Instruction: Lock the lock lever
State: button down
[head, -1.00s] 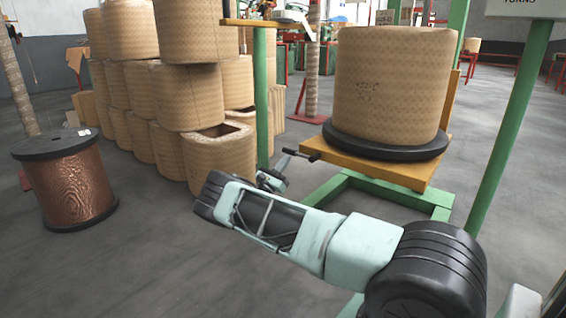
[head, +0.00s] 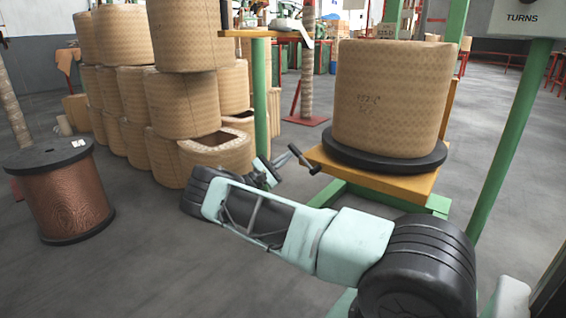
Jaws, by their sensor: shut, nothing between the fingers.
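The lock lever (head: 304,159), a short dark bar with a black grip, sticks out at the left edge of the yellow platform (head: 400,184). It slants down to the right. My gripper (head: 270,172) is just left of and a little below the lever, at the end of my pale green and black arm. It is shut and empty. Its fingertips are small here, and I cannot tell whether they touch the lever. The lever's mount is partly hidden.
A large wrapped coil (head: 390,98) on a black disc (head: 385,160) rests on the platform. Green posts (head: 505,140) frame it. Stacked wrapped coils (head: 185,95) stand left, and a copper wire spool (head: 68,200) farther left. The floor between spool and arm is clear.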

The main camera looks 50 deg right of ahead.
aim_at(292, 147)
jog(key=s+r+m+y+p, duration=0.1)
jog(key=m, duration=0.1)
jog(key=r+m+g+y+p, duration=0.1)
jog(key=r+m+p, duration=0.1)
jog(key=s+r+m+g+y+p, duration=0.1)
jog(key=r+m, duration=0.1)
jog(key=m, duration=0.1)
jog(key=shift+s+d+y, duration=0.15)
jog(key=shift+s+y, duration=0.15)
jog(key=shift+s, duration=0.05)
jog(key=shift+s+d+r+m+y+p, duration=0.1)
jog(key=shift+s+r+m+y+p, duration=0.25)
jog(key=shift+s+m+y+p, duration=0.45)
jog(key=shift+s+r+m+y+p, duration=0.25)
jog(key=shift+s+m+p, duration=0.2)
jog(key=shift+m+p, duration=0.6)
jog(key=shift+s, duration=0.1)
